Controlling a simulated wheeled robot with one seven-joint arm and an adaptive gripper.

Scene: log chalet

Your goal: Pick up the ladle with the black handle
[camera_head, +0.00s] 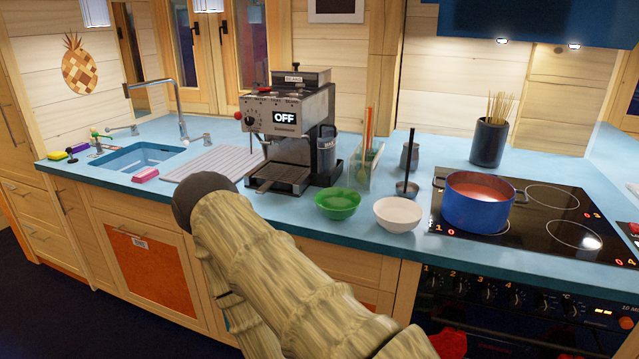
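The ladle (407,188) stands on the blue counter with its metal cup down and its thin black handle pointing nearly straight up. It is just behind the white bowl and left of the blue pot on the hob. Nothing is touching its handle. My arm, in a pale wood-like cover, crosses the lower middle of the view, to the left of and nearer than the ladle. My gripper's fingers cannot be made out in this view.
A green bowl (338,203) and a white bowl (398,214) stand at the front edge. A holder with utensils (362,172), a metal pitcher (410,155) and a coffee machine (289,130) stand nearby. A blue pot (478,207) with red contents is on the hob (540,225).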

